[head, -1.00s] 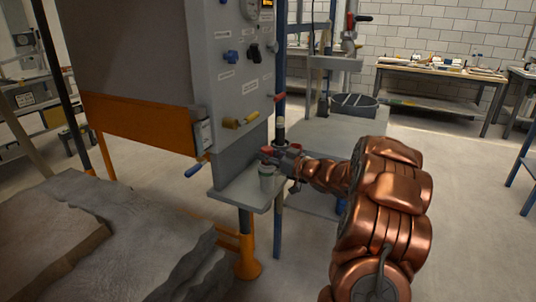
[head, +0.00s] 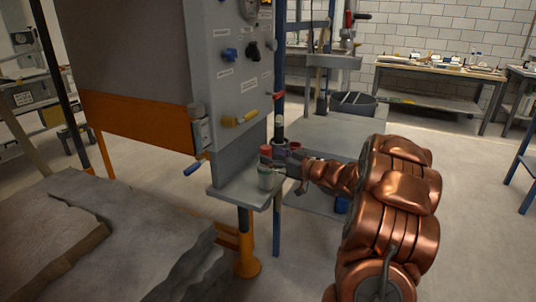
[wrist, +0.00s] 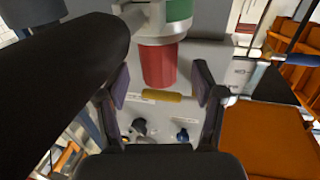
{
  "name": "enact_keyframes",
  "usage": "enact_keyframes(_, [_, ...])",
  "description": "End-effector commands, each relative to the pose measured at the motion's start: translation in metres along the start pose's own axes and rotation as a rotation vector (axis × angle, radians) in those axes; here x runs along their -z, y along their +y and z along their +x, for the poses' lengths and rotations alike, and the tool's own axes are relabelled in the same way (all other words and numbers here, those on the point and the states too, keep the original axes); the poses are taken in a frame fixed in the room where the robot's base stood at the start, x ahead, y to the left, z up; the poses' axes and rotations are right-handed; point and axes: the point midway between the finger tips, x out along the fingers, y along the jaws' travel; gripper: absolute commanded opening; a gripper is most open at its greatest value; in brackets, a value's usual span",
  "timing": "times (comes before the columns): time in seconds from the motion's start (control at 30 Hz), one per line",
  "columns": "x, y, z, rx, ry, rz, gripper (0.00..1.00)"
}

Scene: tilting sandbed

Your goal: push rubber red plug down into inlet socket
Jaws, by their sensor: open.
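The red plug (head: 265,152) stands upright on top of a pale cylindrical socket (head: 265,179) with a greenish band, on the grey shelf. In the wrist view, which looks upside down, the red plug (wrist: 158,66) hangs below the white and green socket (wrist: 178,12). How deep the plug sits is unclear. My gripper (head: 282,161) is at the right of the plug in the head view. Its two fingers are spread and empty, and the plug appears between them in the wrist view. I cannot tell whether they touch it.
The grey panel (head: 228,85) with its yellow handle (head: 240,119) and knobs rises behind the shelf (head: 228,194). A reddish cup (head: 295,146) is close behind my gripper. A thick dark cylinder (wrist: 65,75) crosses the left of the wrist view. The floor at right is open.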

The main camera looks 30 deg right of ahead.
Motion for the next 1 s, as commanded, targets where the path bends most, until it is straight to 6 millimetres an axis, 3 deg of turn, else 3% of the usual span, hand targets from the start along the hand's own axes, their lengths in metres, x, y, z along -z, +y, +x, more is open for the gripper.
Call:
enact_keyframes(0.5, [-0.001, 0.002, -0.074, -0.005, -0.002, 0.002, 0.68])
enact_keyframes(0.73, [0.0, 0.001, -0.09, -0.002, 0.0, 0.001, 0.68])
enact_keyframes(1.0, [0.0, 0.001, -0.093, -0.001, 0.001, 0.0, 0.68])
